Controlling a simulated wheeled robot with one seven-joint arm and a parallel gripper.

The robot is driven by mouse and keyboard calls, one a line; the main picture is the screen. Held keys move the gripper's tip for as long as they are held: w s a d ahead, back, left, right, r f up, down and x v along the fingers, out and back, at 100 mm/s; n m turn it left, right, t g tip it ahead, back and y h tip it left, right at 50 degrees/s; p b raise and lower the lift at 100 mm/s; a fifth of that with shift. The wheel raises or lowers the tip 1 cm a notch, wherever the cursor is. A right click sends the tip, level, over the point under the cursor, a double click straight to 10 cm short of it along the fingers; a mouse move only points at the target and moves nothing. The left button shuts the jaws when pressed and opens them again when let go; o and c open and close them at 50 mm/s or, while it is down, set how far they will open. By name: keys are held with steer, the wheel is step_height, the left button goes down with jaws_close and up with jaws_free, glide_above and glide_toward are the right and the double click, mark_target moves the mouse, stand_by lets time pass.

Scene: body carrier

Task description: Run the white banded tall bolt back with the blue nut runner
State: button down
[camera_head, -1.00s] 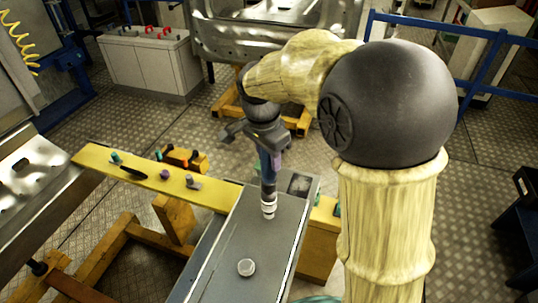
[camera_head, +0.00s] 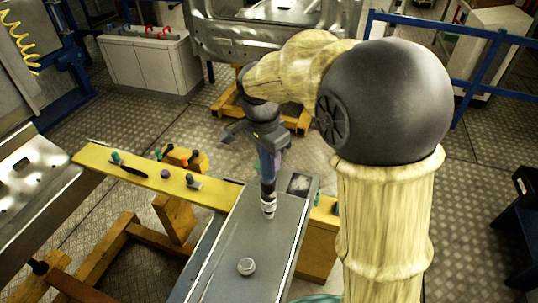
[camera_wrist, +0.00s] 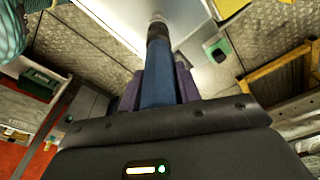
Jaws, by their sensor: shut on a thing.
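My gripper (camera_head: 270,158) is shut on the blue nut runner (camera_head: 266,170) and holds it upright above the grey plate (camera_head: 226,237). In the wrist view the blue nut runner (camera_wrist: 158,75) runs away from the purple fingers, with a dark lower end. The white banded tall bolt (camera_head: 268,211) stands on the plate directly under the nut runner. The runner's lower end meets the bolt's top, but I cannot tell how far it is seated. In the wrist view the bolt is mostly hidden behind the runner.
A short, pale bolt head (camera_head: 246,266) sits nearer on the plate. A yellow beam (camera_head: 138,171) with several small coloured pieces lies to the left. Wooden trestles stand below.

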steer(key=shift+f+b, duration=0.95)
steer(key=shift+f, duration=0.35)
stand_by(0.9)
steer(key=c, duration=1.7)
jaws_free()
jaws_close()
steer(key=shift+f, duration=0.1)
steer(key=shift+r+p, duration=0.4)
steer(key=shift+p, duration=0.2)
steer(key=shift+o, duration=0.6)
jaws_free()
jaws_close()
